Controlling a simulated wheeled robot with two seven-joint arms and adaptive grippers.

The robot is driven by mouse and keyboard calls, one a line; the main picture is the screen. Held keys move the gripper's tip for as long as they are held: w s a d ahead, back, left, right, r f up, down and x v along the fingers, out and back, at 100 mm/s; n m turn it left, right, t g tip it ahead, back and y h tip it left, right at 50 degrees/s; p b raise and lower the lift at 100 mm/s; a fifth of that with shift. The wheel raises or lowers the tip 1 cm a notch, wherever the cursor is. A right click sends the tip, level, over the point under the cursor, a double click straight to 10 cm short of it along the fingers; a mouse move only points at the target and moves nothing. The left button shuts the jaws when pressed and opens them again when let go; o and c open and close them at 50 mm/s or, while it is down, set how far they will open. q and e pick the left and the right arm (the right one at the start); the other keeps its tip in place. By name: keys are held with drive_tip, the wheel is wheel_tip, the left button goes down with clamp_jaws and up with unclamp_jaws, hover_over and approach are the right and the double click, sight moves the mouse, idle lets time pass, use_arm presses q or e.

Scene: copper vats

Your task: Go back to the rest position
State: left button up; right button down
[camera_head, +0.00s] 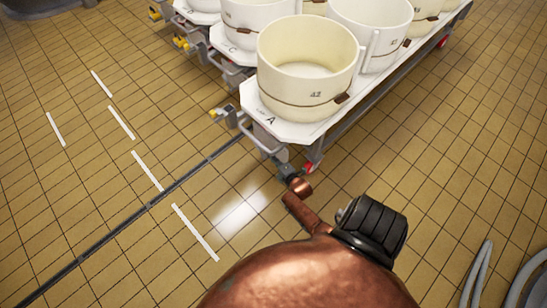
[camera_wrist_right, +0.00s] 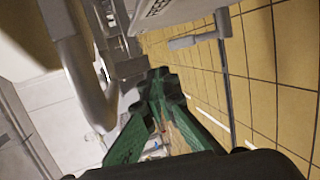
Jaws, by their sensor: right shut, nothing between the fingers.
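My right gripper (camera_wrist_right: 165,84) shows in the right wrist view with green fingers and dark tips. The tips are together and hold nothing. They appear close to grey metal parts (camera_wrist_right: 125,66) just beyond them; I cannot tell whether they touch.
Cream tub 42 (camera_head: 308,70) stands on trolley A (camera_head: 262,118), with more tubs behind. Tiled floor (camera_head: 100,190) is clear at left. Grey hoses (camera_head: 480,272) lie bottom right.

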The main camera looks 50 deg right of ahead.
drive_tip(key=shift+s, duration=0.1)
idle(0.6)
drive_tip(key=s+a+f+m+g+y, duration=0.1)
drive_tip(key=s+a+f+m+g, duration=0.3)
drive_tip(key=s+f, duration=0.5)
drive_tip(key=s+a+f+m+g+y, duration=0.2)
drive_tip(key=s+a+f, duration=0.4)
drive_tip(key=s, duration=0.4)
drive_tip(key=s+a+f+m+g+y, duration=0.1)
drive_tip(key=s+a+f+m+g, duration=0.15)
drive_tip(key=s+a+f, duration=0.45)
drive_tip(key=s+a+f+m+g+y, duration=0.1)
drive_tip(key=s+a+f+m+g, duration=0.15)
drive_tip(key=s, duration=0.95)
drive_tip(key=s+a+f+m+g, duration=0.2)
drive_tip(key=s+a+g, duration=0.1)
drive_tip(key=s, duration=0.8)
use_arm(q)
drive_tip(key=s+a+r+p, duration=0.1)
drive_tip(key=s+r+p, duration=0.2)
drive_tip(key=r+p, duration=0.5)
drive_tip(key=p, duration=0.4)
drive_tip(key=shift+r+t+p, duration=0.35)
drive_tip(key=shift+r+t, duration=0.05)
use_arm(e)
drive_tip(key=s+r, duration=0.4)
drive_tip(key=r, duration=0.5)
drive_tip(key=shift+s+t, duration=0.2)
drive_tip(key=shift+t, duration=0.2)
